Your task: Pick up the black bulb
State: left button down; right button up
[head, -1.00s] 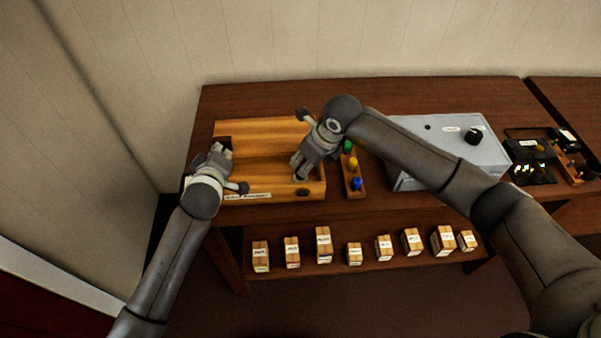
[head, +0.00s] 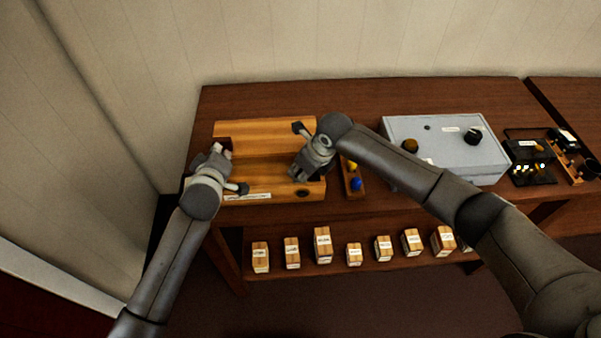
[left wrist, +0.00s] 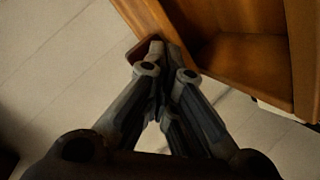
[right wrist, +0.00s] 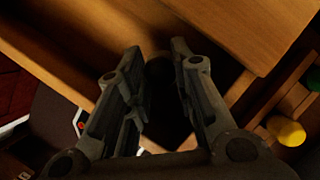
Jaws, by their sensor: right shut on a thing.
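My right gripper (head: 297,174) is over the right end of the wooden frame (head: 265,131). In the right wrist view, its fingers (right wrist: 156,62) stand on either side of a dark rounded thing (right wrist: 160,72), which looks like the black bulb. It is in deep shadow, and its outline is hard to make out. I cannot tell whether it touches the wood below. In the head view the gripper hides it. My left gripper (head: 224,152) is at the frame's left end.
A small rack right of the frame holds a yellow bulb (head: 350,165) and a blue bulb (head: 356,184); a green one shows in the right wrist view (right wrist: 313,79). A grey box (head: 455,155) stands further right. Several small labelled blocks (head: 322,245) line the lower shelf.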

notch_tip(320, 180, up, 15)
dwell(0.8)
